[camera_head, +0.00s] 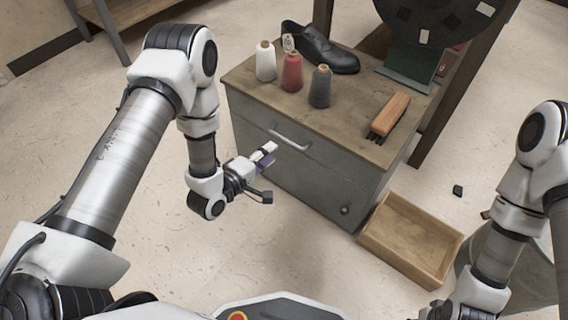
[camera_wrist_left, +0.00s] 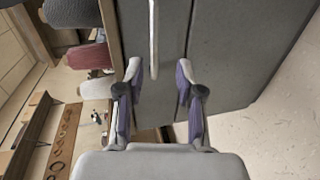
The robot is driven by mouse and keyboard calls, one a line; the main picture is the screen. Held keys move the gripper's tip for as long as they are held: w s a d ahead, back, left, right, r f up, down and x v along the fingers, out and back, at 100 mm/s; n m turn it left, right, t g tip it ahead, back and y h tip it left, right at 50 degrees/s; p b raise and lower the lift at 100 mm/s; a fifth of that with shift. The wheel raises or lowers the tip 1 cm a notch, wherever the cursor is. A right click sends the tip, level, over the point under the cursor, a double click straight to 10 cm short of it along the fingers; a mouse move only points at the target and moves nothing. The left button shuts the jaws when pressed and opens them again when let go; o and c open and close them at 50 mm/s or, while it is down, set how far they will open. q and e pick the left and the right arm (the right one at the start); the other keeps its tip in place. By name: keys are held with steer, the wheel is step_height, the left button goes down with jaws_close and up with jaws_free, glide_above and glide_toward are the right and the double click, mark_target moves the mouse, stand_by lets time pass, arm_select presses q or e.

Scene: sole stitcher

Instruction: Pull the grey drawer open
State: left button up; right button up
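The grey drawer (camera_head: 262,124) is in the front of a grey cabinet with a wooden top, and it looks closed. Its pale bar handle (camera_head: 289,140) runs across the drawer front. My left gripper (camera_head: 268,152) is just in front of the drawer, near the left part of the handle. In the left wrist view the gripper (camera_wrist_left: 158,80) is open, its two purple-padded fingers apart. The handle (camera_wrist_left: 154,38) shows ahead between the fingertips, with no contact to see. My right arm is at the right edge of the head view; its gripper is mostly cut off at the bottom.
On the cabinet top (camera_head: 345,125) stand white (camera_head: 266,62), red (camera_head: 292,72) and grey (camera_head: 320,87) thread cones, a black shoe (camera_head: 322,48) and a brush (camera_head: 390,116). An empty wooden box (camera_head: 410,240) is on the floor at the cabinet's right. Floor before the drawer is clear.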

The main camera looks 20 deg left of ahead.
mark_target(284, 139)
arm_select(q)
steer(key=b+x, duration=0.1)
steer(key=x, duration=0.3)
steer(key=b+x, duration=0.1)
steer(key=x, duration=0.2)
steer(key=shift+w+r+b, duration=0.15)
steer(key=shift+w+b, duration=0.25)
steer(key=shift+w, duration=0.05)
steer(key=shift+w+r, duration=0.1)
steer(key=shift+w, duration=0.15)
jaws_close()
